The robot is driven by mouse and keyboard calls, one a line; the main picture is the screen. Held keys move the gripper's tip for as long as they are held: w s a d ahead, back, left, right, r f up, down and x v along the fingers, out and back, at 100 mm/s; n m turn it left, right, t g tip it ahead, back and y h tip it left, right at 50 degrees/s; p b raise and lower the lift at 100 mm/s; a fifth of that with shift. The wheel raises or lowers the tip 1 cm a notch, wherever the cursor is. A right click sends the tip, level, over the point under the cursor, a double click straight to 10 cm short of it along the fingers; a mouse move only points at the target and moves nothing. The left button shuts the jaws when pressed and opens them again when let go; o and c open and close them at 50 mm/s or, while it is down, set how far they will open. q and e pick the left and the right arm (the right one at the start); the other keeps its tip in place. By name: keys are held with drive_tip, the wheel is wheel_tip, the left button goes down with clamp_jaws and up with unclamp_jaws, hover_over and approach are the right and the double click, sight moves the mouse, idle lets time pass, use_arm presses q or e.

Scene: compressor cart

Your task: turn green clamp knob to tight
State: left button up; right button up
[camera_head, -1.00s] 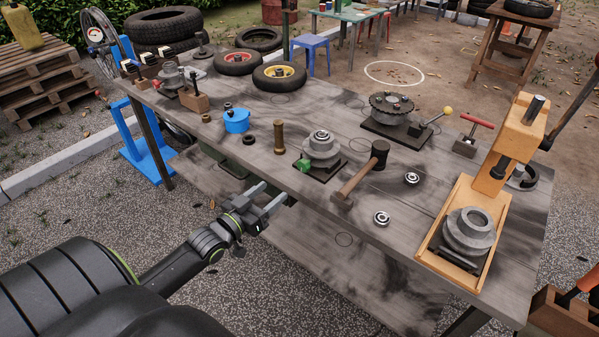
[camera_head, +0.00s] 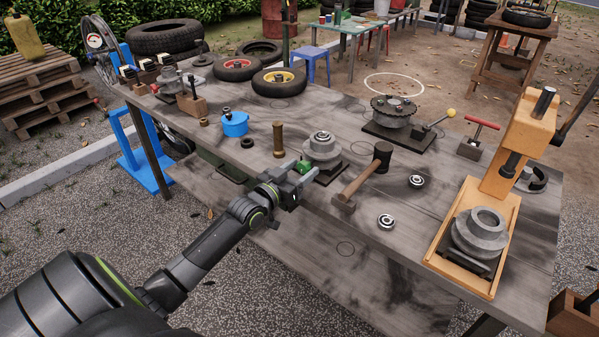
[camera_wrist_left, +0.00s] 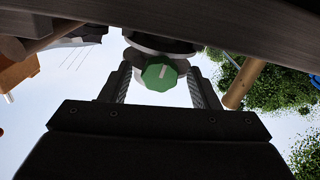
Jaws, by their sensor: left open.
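The green clamp knob (camera_head: 303,167) sits at the front of a dark base under a grey flanged hub (camera_head: 322,147), at the front edge of the workbench. In the left wrist view the knob (camera_wrist_left: 159,76) is a faceted green dial with a pale line on its face. My left gripper (camera_head: 296,173) reaches in from the front. Its two fingers (camera_wrist_left: 161,84) stand open on either side of the knob in the wrist view, with visible gaps. In the head view the gripper partly hides the knob. My right gripper does not show.
A hammer (camera_head: 366,174) lies just right of the hub, and a brass cylinder (camera_head: 278,139) stands to its left. A blue pot (camera_head: 235,124) is farther left. An orange press (camera_head: 480,220) stands at the right. Bare wood (camera_head: 330,222) lies along the front.

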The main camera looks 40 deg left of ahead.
use_arm(q)
drive_tip(key=c, duration=1)
drive_tip(key=shift+o, duration=0.2)
drive_tip(key=shift+f+m+b, duration=0.1)
drive_tip(key=shift+m+b, duration=0.2)
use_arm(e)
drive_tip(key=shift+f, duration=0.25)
use_arm(q)
drive_tip(key=m+b, duration=0.2)
drive_tip(key=shift+f+m, duration=0.1)
drive_tip(key=shift+m, duration=0.3)
drive_tip(key=m+b, duration=0.3)
drive_tip(key=m, duration=0.2)
drive_tip(key=shift+m, duration=0.3)
drive_tip(key=m+b, duration=0.3)
drive_tip(key=m, duration=0.3)
drive_tip(key=shift+m+b, duration=0.5)
drive_tip(key=shift+m, duration=0.3)
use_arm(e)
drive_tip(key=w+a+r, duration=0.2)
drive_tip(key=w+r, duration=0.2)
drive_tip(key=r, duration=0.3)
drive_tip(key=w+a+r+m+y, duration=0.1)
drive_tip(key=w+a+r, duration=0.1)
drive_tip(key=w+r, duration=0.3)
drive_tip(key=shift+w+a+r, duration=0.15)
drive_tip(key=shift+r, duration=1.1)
